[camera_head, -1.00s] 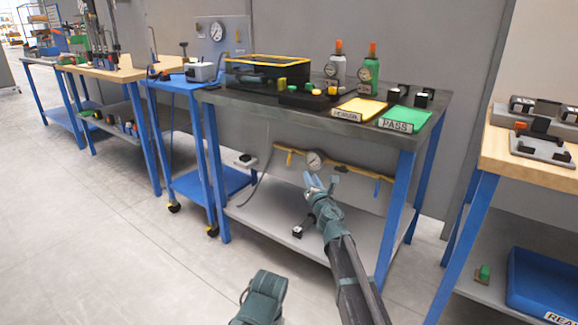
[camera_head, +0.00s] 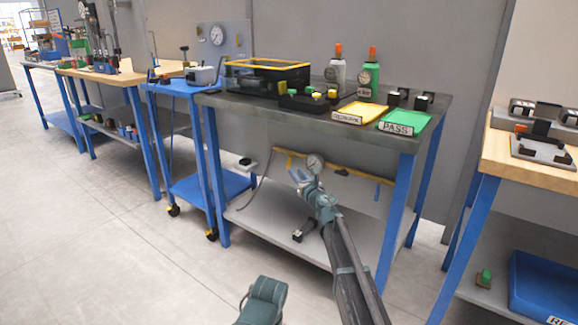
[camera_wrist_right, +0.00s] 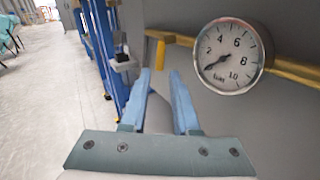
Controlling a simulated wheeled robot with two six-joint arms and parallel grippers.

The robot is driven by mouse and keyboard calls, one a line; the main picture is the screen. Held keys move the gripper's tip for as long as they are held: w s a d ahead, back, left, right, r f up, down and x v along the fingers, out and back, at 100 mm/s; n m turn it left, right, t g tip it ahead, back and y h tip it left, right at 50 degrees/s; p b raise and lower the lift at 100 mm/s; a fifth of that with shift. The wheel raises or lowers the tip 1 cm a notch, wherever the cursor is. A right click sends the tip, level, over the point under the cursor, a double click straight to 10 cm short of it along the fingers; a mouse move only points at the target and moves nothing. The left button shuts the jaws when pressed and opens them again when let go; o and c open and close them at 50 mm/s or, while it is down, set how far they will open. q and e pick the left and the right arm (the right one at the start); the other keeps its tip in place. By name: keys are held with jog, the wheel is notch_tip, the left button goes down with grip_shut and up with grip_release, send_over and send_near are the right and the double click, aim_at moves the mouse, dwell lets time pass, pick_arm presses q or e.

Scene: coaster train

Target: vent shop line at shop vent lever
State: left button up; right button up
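The shop line is a yellow pipe (camera_head: 292,153) along the back, under the grey-topped bench. A round pressure gauge (camera_head: 315,163) sits on it; in the right wrist view the gauge (camera_wrist_right: 230,56) has its needle at the low end, below 2 bar. A yellow downturned end (camera_wrist_right: 160,52) shows left of the gauge there. A small dark part (camera_head: 342,172) is on the pipe right of the gauge. I cannot tell which part is the vent lever. My right gripper (camera_head: 299,177) is open and empty, in front of the pipe, left of the gauge; its blue fingers (camera_wrist_right: 160,78) are apart. My left gripper's fingers are not in view.
The bench's lower shelf (camera_head: 270,222) is under my right arm, with a small black-and-white item (camera_head: 303,232). Bench legs (camera_head: 398,210) flank the space. A blue cart (camera_head: 190,188) stands left. The floor (camera_head: 100,250) at left is clear.

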aim_at(289, 165)
jog(key=x, duration=0.8)
jog(key=shift+c, duration=0.3)
grip_shut()
